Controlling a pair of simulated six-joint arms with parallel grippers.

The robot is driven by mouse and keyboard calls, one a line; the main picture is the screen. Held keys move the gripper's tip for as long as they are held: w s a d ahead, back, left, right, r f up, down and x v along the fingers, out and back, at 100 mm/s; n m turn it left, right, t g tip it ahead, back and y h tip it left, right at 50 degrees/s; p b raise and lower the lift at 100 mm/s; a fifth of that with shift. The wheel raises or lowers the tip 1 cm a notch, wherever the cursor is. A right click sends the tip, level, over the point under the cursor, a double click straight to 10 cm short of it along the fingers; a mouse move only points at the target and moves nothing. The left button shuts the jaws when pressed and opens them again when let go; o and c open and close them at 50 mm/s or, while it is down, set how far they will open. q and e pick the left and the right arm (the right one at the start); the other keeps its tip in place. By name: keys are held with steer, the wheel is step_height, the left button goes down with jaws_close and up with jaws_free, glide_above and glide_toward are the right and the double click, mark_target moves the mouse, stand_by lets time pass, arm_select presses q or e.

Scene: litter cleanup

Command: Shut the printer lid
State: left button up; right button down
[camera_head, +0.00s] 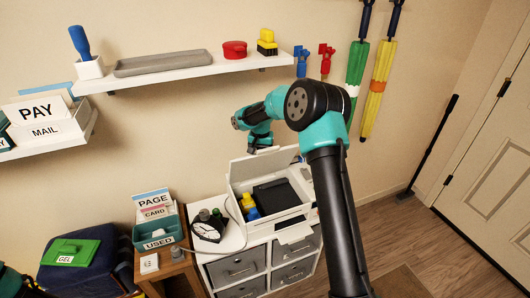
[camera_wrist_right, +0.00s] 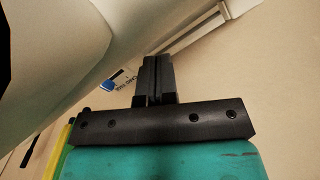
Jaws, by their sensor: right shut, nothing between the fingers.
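The white printer (camera_head: 292,214) stands on a white-topped drawer cabinet. Its lid (camera_head: 240,168) is raised, tilted up along the back, and the dark inside (camera_head: 275,195) shows. My right arm reaches over from the lower right, and its gripper (camera_head: 259,148) is at the lid's upper edge, partly hidden behind it. I cannot tell whether it touches. In the right wrist view the gripper (camera_wrist_right: 157,78) is shut and empty, close to a large pale surface at upper left that may be the lid. My left gripper is out of view.
A yellow-and-blue bottle (camera_head: 248,206) is at the printer's left side. A black-and-white device (camera_head: 208,228) with a cable stands left of it. A teal bin (camera_head: 157,235) marked USED sits on the wooden stand. A wall shelf (camera_head: 200,70) and hanging umbrellas (camera_head: 376,88) are behind.

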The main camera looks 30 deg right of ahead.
mark_target(264, 163)
steer(key=shift+s+a+f, duration=0.1)
steer(key=shift+s+f, duration=0.1)
steer(key=shift+s, duration=0.35)
steer(key=shift+s+a+f, duration=0.1)
steer(key=shift+s+f, duration=0.2)
steer(key=shift+s, duration=0.3)
steer(key=shift+s+a+f, duration=0.1)
steer(key=shift+s+f, duration=0.15)
steer(key=shift+s, duration=0.3)
steer(key=shift+s+a+f, duration=0.2)
steer(key=shift+s+f, duration=0.6)
steer(key=shift+s, duration=0.3)
